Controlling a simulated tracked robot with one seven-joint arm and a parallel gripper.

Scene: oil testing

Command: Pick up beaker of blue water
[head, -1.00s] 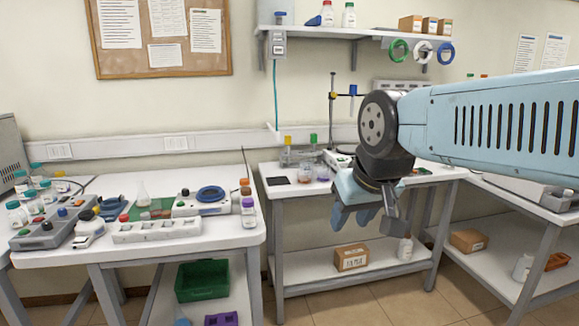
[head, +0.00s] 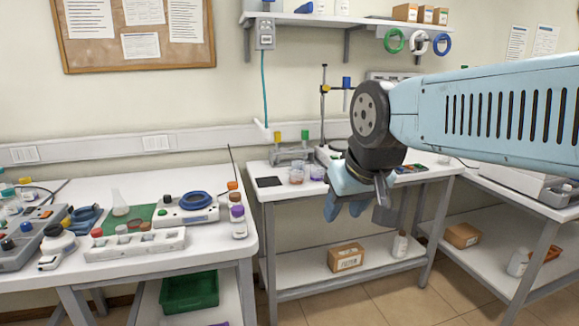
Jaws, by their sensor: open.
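I see no beaker of clearly blue water. Two small beakers stand on the middle table (head: 283,190): one with reddish-orange liquid (head: 297,174) and one with purple liquid (head: 318,173). My gripper (head: 358,208) hangs open and empty, fingers down, to the right of these beakers in the head view. It covers part of the middle table's front, so anything behind it is hidden. I cannot tell its exact distance from the table.
The left table (head: 215,243) holds a clear flask (head: 119,204), a white rack (head: 134,244) and several bottles. A stand (head: 324,110) rises behind the beakers. A cardboard box (head: 346,257) lies on the lower shelf. Floor shows in front of the middle table.

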